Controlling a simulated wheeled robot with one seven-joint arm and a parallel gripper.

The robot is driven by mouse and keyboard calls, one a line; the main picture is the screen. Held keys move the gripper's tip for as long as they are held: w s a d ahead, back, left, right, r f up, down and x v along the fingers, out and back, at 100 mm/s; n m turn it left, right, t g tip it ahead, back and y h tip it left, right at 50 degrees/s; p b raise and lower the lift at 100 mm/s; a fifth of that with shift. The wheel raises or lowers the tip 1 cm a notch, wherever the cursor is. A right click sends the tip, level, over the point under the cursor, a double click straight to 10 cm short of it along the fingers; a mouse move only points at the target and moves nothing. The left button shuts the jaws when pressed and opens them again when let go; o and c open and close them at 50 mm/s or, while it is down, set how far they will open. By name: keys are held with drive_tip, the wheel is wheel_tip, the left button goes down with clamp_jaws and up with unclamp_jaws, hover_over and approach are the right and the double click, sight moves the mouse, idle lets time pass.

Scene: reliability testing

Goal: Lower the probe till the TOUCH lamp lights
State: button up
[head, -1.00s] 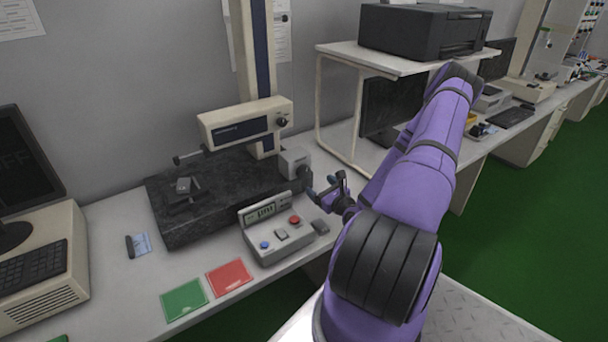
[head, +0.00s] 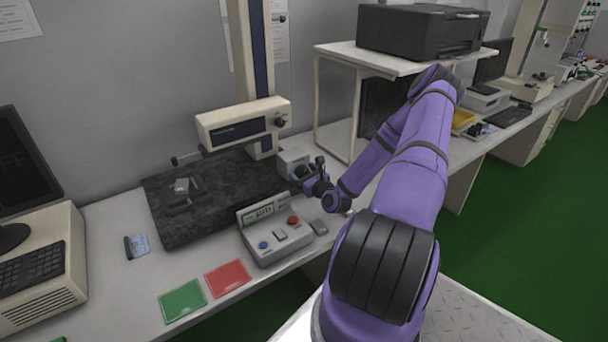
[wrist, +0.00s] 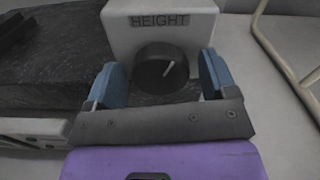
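The probe (head: 187,159) sticks out to the left from the cream carriage (head: 240,122) on the upright column. Below it, a small grey workpiece (head: 182,186) sits on the dark granite plate (head: 215,208). My gripper (wrist: 163,82) is open, one blue finger on each side of the knob, with gaps visible. In the head view my gripper (head: 305,180) is at the knob. I cannot make out a TOUCH lamp.
A control box (head: 275,235) with a display and red and blue buttons stands in front of the plate, close to my gripper. Green (head: 183,301) and red (head: 227,277) cards lie at the bench's front edge. A shelf with a printer (head: 420,38) stands to the right.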

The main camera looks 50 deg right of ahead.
drive_tip(key=c, duration=0.8)
drive_tip(key=shift+o, duration=0.2)
drive_tip(key=shift+m, duration=0.3)
drive_tip(key=m, duration=0.4)
drive_tip(key=shift+d+m, duration=0.1)
drive_tip(key=shift+m, duration=0.3)
drive_tip(key=m, duration=0.4)
drive_tip(key=shift+m, duration=0.3)
drive_tip(key=m, duration=0.5)
drive_tip(key=shift+s+d+f, duration=0.1)
drive_tip(key=shift+m, duration=2.3)
drive_tip(key=shift+f, duration=0.1)
